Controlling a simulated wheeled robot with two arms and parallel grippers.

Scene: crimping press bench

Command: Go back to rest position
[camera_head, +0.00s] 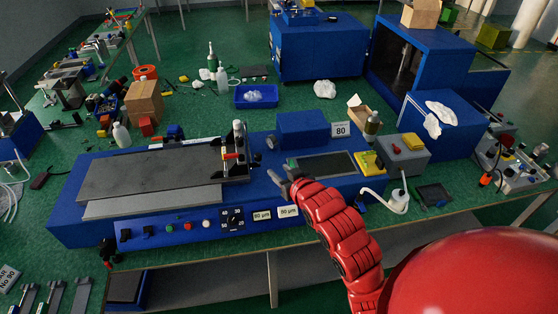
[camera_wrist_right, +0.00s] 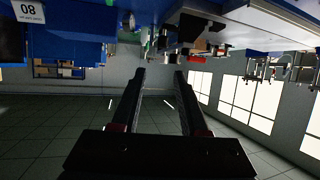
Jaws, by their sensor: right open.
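My right gripper (camera_head: 282,180) is over the front of the blue press bench machine (camera_head: 70,220), near its middle. My red right arm comes in from the lower right. The right wrist view is upside down and shows the two dark fingers (camera_wrist_right: 157,75) apart with nothing between them. The gripper holds nothing. My left gripper is in neither view.
The machine carries a grey plate (camera_head: 140,175) and a white "80" label (camera_head: 341,129). A grey box with a yellow top (camera_head: 402,155) stands to its right. A blue tray (camera_head: 256,97) and a cardboard box (camera_head: 144,101) are behind.

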